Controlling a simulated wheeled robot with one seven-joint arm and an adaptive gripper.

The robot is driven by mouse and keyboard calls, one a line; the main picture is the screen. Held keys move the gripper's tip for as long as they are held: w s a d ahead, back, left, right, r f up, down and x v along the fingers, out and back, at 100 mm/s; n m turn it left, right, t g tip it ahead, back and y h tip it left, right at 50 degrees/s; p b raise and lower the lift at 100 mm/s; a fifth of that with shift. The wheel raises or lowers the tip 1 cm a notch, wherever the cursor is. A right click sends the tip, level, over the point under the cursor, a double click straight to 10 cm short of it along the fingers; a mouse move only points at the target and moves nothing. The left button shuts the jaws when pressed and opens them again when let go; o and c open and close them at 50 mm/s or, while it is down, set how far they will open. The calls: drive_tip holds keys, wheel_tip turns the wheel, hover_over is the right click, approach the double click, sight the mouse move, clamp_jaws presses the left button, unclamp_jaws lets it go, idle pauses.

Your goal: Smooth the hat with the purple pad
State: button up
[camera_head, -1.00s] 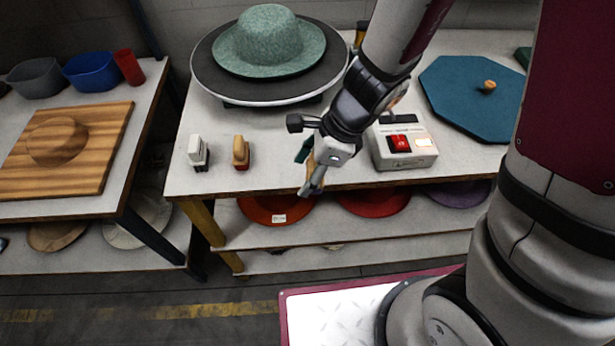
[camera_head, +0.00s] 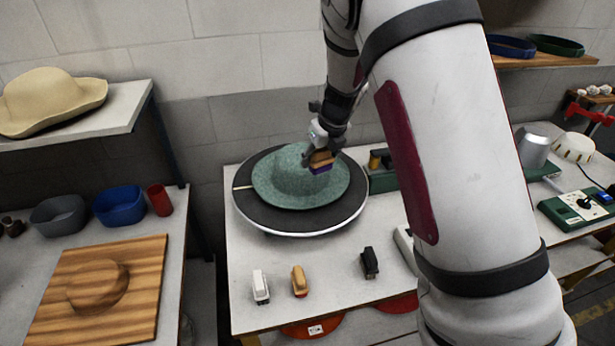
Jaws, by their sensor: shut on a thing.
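A green felt hat (camera_head: 281,178) with a wide brim lies on a round dark turntable (camera_head: 250,210) with a pale rim. My gripper (camera_head: 322,152) is shut on a wooden-handled pad with a purple underside (camera_head: 321,168). The pad is at the right side of the hat, by the crown and brim. I cannot tell whether it touches the felt. My arm reaches in from the right and hides part of the table.
A white block (camera_head: 261,287), a tan block (camera_head: 299,281) and a black block (camera_head: 370,263) stand on the table's front. A wooden board (camera_head: 60,310) lies on the left bench. A green device (camera_head: 382,178) stands right of the turntable.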

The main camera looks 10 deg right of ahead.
drive_tip(key=shift+w+r, duration=0.2)
drive_tip(key=b, duration=0.3)
hover_over(313, 197)
drive_tip(key=f, duration=0.6)
drive_tip(key=s+d+f, duration=0.1)
drive_tip(key=f, duration=0.2)
drive_tip(key=shift+f, duration=0.2)
drive_tip(key=shift+f+b, duration=0.45)
drive_tip(key=shift+f, duration=0.1)
drive_tip(key=shift+a+f+b, duration=0.1)
drive_tip(key=shift+f+b, duration=0.6)
drive_tip(key=shift+f, duration=0.4)
idle(1.0)
drive_tip(key=shift+r, duration=0.1)
idle(0.5)
drive_tip(key=shift+s+a+f, duration=0.15)
drive_tip(key=shift+f, duration=0.15)
idle(1.5)
